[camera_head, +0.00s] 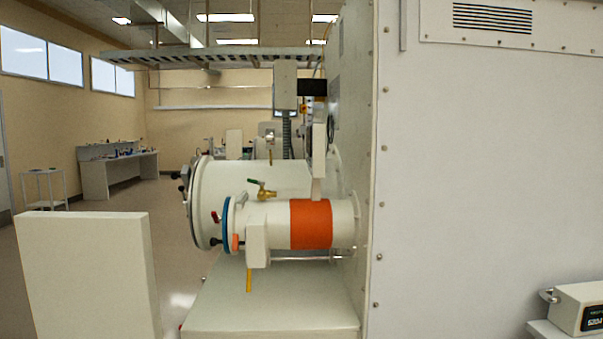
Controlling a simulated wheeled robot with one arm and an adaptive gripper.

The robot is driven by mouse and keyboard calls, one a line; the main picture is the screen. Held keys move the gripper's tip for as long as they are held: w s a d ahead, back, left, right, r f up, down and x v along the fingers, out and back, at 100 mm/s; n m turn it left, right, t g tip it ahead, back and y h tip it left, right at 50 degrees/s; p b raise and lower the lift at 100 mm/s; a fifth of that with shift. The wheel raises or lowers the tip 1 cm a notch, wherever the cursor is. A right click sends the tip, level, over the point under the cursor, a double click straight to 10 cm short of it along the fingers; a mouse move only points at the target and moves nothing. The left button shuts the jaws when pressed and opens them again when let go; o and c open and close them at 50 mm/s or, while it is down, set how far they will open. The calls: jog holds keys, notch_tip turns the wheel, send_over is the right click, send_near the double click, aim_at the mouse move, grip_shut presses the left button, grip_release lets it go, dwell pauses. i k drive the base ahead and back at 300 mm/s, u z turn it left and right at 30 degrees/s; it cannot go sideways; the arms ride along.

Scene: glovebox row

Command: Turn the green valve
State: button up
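A small brass valve (266,193) with a green lever handle (257,182) sits on top of the smaller white cylinder (272,216), left of that cylinder's orange band (311,224). The smaller cylinder lies level in front of a larger white cylinder (222,180). Both come out from the left side of a big white cabinet (480,170). The green handle points up and to the left of the brass body. My gripper is not in view.
A white box-shaped panel (88,270) stands at the lower left. A white surface (270,305) lies below the cylinders. Red and black knobs stick out near a blue ring (226,222). A device (580,307) sits at the lower right. Open floor lies at the left, before a bench (118,172).

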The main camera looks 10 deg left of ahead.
aim_at(251, 180)
jog(key=i, duration=0.7)
jog(key=u, duration=0.9)
jog(key=i, duration=0.6)
jog(key=u, duration=0.65)
